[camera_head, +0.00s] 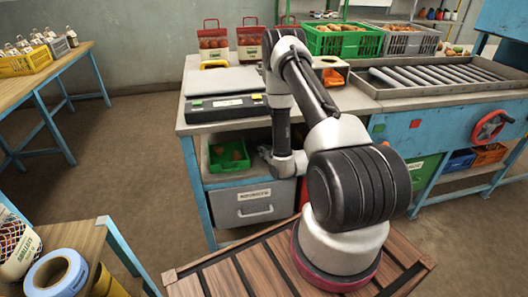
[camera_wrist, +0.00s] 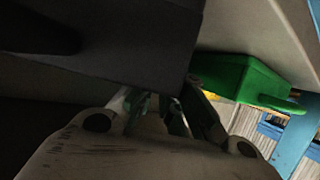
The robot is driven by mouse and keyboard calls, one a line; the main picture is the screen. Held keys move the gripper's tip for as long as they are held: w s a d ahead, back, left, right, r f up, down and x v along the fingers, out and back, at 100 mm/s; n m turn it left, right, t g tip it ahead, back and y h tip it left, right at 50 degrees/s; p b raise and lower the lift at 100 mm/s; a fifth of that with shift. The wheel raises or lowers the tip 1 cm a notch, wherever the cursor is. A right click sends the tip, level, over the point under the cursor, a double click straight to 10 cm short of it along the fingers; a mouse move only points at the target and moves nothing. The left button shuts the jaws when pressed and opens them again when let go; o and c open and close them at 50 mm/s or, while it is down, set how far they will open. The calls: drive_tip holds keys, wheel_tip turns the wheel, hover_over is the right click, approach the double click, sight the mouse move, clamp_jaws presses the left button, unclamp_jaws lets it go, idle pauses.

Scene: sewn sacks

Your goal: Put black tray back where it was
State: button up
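A large dark, flat-sided thing, which looks like the black tray (camera_wrist: 125,45), fills the upper left of the wrist view. It lies right in front of my fingertips. My gripper (camera_wrist: 162,108) reaches up to its lower edge. The fingertips are in shadow and partly hidden, so I cannot tell whether they grip it. The green bin also shows at the right in the wrist view (camera_wrist: 240,76). I cannot make out the black tray in the head view.
A grey labelled drawer (camera_head: 250,204) is below the shelf. The counter above carries a scale (camera_head: 225,108), and a roller conveyor (camera_head: 430,77) stands to the right. A wooden table (camera_head: 35,83) is at the left. Open floor lies between them.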

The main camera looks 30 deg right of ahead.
drive_tip(key=shift+o, duration=1)
drive_tip(key=shift+r, duration=0.2)
drive_tip(key=v, duration=1.2)
